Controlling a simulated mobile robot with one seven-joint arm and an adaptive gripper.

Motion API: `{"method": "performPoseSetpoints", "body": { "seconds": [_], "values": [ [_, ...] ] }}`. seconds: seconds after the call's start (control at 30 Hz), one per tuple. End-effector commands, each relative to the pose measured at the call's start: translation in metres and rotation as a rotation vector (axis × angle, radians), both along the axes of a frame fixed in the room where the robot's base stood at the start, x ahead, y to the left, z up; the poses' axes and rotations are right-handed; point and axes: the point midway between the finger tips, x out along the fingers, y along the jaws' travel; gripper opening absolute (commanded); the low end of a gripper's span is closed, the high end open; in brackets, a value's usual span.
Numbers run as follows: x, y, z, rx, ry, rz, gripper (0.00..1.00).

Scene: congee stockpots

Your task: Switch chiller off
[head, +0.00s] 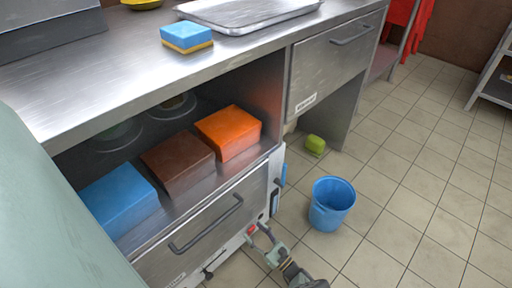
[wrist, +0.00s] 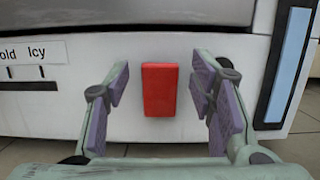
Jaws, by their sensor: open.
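The chiller is a white unit (head: 276,165) below the steel counter, with its white front panel (wrist: 225,55) filling much of the wrist view. A red rectangular switch (wrist: 160,90) is on this panel; it also shows small in the head view (head: 251,229). My gripper (wrist: 160,75) is open, with one purple-padded finger to each side of the red switch in the picture. No contact between fingers and switch shows. In the head view my gripper (head: 262,238) is low at the chiller's front. Whether the switch is pressed I cannot tell.
A blue strip (wrist: 289,65) is at the right. A blue bucket (head: 331,204) stands on the tiled floor. A steel drawer (head: 205,232) is above my gripper. Floor right of the bucket is clear.

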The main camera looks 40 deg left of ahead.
Motion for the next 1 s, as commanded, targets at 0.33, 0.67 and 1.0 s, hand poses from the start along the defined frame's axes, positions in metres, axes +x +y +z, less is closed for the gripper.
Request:
{"method": "performPoseSetpoints", "body": {
  "seconds": [0.33, 0.67, 1.0],
  "values": [
    [0.000, 0.000, 0.001, -0.004, 0.000, 0.000, 0.50],
    [0.000, 0.003, 0.014, -0.140, 0.011, 0.002, 0.50],
    [-0.002, -0.034, 0.007, -0.246, 0.021, -0.005, 0.50]
  ]
}}
